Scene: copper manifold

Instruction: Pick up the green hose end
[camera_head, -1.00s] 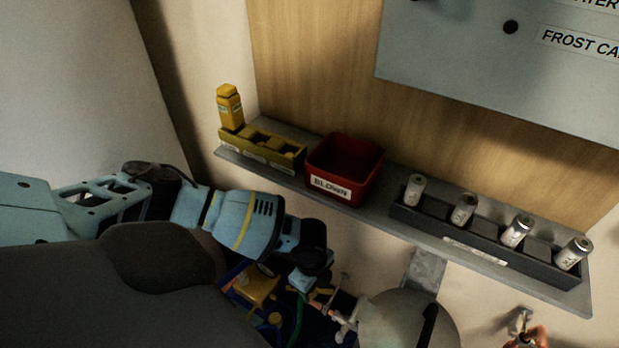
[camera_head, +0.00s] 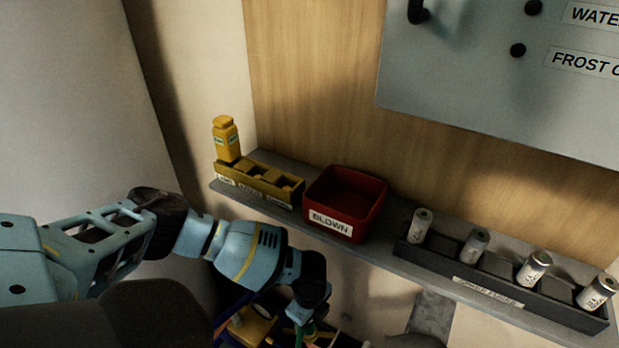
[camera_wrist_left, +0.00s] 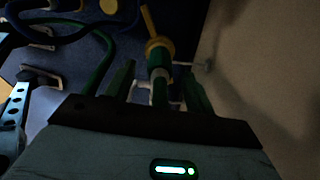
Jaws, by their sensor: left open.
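In the left wrist view my left gripper (camera_wrist_left: 158,88) is open, its two dark fingers apart. Between them stands a short upright piece with a yellow collar (camera_wrist_left: 159,47) and a green section below it; I cannot tell if the fingers touch it. A green hose (camera_wrist_left: 100,62) curves in from the left, and its link to that piece is hidden or too dark to tell. In the head view my left gripper (camera_head: 303,314) points down at the bottom edge, with a bit of green hose (camera_head: 307,333) beside it. My right gripper is not in view.
A grey shelf (camera_head: 392,262) runs above my left gripper. It carries a yellow rack (camera_head: 258,187) with a yellow bottle (camera_head: 226,139), a red bin (camera_head: 346,203) labelled BLOWN, and a dark rack (camera_head: 500,292) of several cylinders. A blue hose (camera_wrist_left: 128,18) lies near the green one.

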